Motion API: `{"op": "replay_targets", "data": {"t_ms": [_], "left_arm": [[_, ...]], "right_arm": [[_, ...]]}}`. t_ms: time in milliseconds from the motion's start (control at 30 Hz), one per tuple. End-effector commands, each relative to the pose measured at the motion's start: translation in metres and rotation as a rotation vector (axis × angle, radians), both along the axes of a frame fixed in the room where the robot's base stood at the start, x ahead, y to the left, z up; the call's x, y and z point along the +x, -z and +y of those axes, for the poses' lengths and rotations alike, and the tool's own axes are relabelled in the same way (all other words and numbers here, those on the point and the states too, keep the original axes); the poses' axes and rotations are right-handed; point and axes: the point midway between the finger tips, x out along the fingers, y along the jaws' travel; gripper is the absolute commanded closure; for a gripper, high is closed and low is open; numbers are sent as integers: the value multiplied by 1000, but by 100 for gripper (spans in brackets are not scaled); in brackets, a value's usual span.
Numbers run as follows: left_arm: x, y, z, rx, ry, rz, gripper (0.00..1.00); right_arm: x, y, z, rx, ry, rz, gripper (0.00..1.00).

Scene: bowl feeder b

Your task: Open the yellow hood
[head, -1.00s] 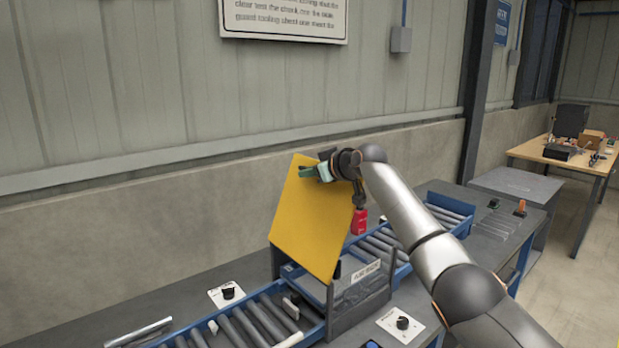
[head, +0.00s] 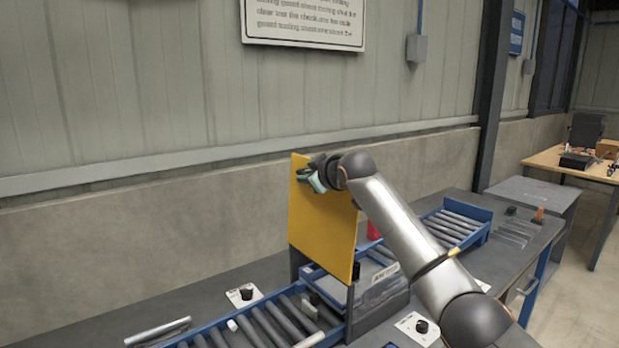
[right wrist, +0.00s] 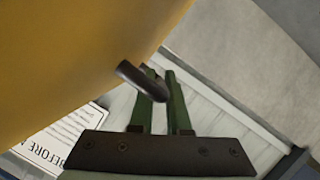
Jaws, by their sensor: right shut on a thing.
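The yellow hood (head: 322,222) is a flat panel that stands raised, close to vertical, above the blue roller conveyor. It also fills the upper left of the right wrist view (right wrist: 75,50). My right gripper (head: 316,176) is at the hood's upper part, with green fingers. In the right wrist view its fingers (right wrist: 161,78) are shut on a dark round handle (right wrist: 140,78) that sticks out beside the yellow panel. The far end of the handle is partly hidden. My left gripper is not in view.
The conveyor rollers (head: 270,325) run below and left of the hood and continue at the right (head: 455,226). Black knobs on white plates (head: 246,293) sit on the bench. The wall is behind the hood.

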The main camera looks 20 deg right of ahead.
Motion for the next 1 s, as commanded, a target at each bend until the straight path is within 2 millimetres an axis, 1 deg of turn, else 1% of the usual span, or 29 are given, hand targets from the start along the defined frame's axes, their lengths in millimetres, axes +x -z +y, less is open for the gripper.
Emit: {"op": "replay_targets", "data": {"t_ms": [233,267,300,367,600,733,867,1000], "left_arm": [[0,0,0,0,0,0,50],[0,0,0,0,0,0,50],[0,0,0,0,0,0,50],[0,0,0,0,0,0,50],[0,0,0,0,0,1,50],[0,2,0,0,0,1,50],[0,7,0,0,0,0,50],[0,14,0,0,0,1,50]], "right_arm": [[0,0,0,0,0,0,100],[0,0,0,0,0,0,83],[0,0,0,0,0,0,78],[0,0,0,0,0,0,73],[0,0,-1,0,0,1,73],[-3,-1,-1,0,1,-1,73],[-13,-3,-3,0,0,-1,73],[-30,-8,-6,-1,0,-3,73]]}}
